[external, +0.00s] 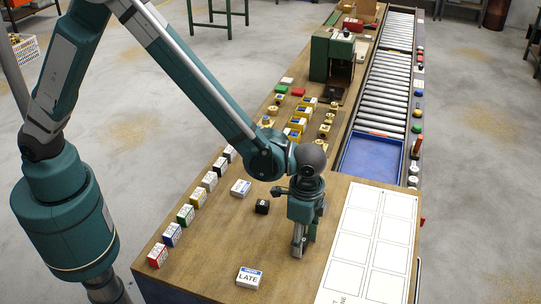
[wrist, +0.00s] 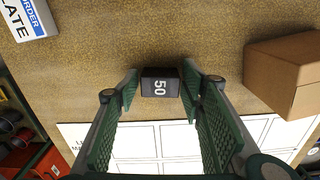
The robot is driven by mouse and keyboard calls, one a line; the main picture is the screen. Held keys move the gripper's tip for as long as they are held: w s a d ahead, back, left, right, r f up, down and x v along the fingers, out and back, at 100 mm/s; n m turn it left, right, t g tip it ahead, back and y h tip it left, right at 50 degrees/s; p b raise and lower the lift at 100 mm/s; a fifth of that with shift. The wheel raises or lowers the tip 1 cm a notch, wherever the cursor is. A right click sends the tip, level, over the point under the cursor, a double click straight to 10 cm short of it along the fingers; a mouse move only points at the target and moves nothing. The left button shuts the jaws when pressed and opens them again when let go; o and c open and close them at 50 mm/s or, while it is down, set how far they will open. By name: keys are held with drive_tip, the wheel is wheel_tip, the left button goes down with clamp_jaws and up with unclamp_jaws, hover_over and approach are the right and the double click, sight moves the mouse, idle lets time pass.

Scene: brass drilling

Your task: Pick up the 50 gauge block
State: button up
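The 50 gauge block is a small black block (wrist: 160,84) with a white "50" on it, in the middle of the wrist view. My gripper (wrist: 160,88) is open, with one finger on each side of the block and only narrow gaps showing. I cannot tell whether the fingers touch it. In the external view my gripper (external: 299,250) points down low over the wooden table, left of the white sheet.
A white block marked LATE (external: 249,278) lies near the front edge and shows in the wrist view (wrist: 25,18). A brown box (wrist: 285,75) is close on the right in the wrist view. The white sheet (external: 372,240) lies right. Several coloured blocks line the left edge.

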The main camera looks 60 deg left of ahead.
drive_tip(key=c, duration=0.9)
drive_tip(key=shift+o, duration=0.2)
drive_tip(key=shift+r, duration=0.2)
drive_tip(key=shift+r, duration=4.85)
